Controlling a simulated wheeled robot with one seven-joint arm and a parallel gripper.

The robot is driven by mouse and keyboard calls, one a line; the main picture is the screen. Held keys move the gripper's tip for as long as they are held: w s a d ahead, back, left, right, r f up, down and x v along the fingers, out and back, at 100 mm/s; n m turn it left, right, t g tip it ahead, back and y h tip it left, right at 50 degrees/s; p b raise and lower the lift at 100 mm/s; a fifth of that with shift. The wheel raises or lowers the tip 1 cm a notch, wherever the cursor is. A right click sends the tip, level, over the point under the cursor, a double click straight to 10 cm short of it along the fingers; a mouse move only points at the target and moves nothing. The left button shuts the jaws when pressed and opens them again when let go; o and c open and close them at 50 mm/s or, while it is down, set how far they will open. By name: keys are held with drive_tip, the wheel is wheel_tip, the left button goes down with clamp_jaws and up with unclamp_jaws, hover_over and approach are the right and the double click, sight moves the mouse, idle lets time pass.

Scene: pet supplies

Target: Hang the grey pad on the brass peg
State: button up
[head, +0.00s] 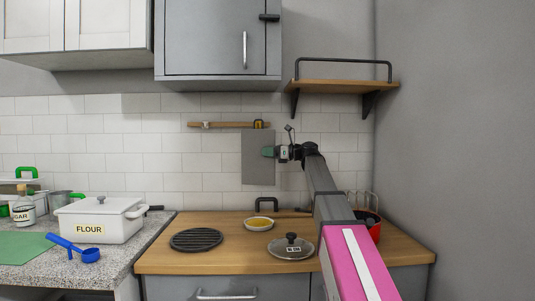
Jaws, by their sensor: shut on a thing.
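The grey pad (257,171) is a flat upright rectangle in front of the tiled wall, with its top edge close under the right end of a wooden rail (230,125). A small brass-yellow piece (258,124), which looks like the brass peg, is on the rail's right end, just above the pad. My gripper (269,152) reaches in from the right and is shut on the pad near its right edge. I cannot tell whether the pad touches the peg or the wall. Any hole or loop in the pad is too small to see.
A paler fitting (206,125) sits on the rail's left part. A wooden shelf (342,86) is above right. The counter below holds a black trivet (196,240), a yellow-filled dish (259,223), a lidded pan (291,247) and a red pot (374,228). A flour box (100,220) stands left.

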drive_tip(key=w+f, duration=0.1)
drive_tip(key=w, duration=0.8)
drive_tip(key=shift+w+f, duration=0.2)
drive_tip(key=shift+f, duration=0.15)
idle(0.8)
idle(0.5)
drive_tip(key=o, duration=1.1)
